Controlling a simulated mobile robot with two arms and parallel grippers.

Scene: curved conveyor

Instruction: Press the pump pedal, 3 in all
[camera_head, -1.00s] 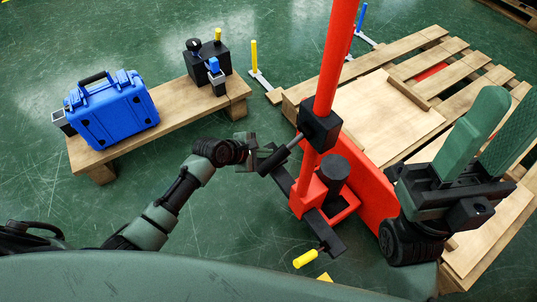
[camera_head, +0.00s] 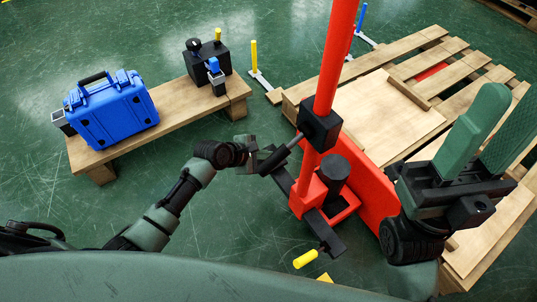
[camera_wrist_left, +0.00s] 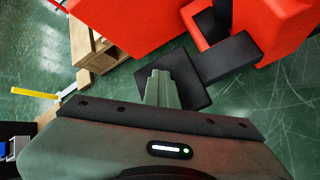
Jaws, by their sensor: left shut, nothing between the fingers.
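The pallet truck (camera_head: 372,185) is red, with a tall red handle. Its black pedal plate (camera_head: 272,160) is low on its left side, and in the left wrist view the square plate (camera_wrist_left: 196,84) sits on a black arm. My left gripper (camera_head: 252,156) is shut and empty at the plate. In the left wrist view its fingertips (camera_wrist_left: 158,74) overlap the plate's left part; I cannot tell whether they touch it. My right gripper (camera_head: 510,100) is at the right, its two green fingers apart and pointing up, with nothing between them.
A wooden bench (camera_head: 165,126) at the left holds a blue case (camera_head: 113,112) and a black box (camera_head: 207,62). A wooden pallet (camera_head: 385,118) fills the right. A yellow post (camera_head: 254,58) stands behind. Green floor is clear between bench and truck.

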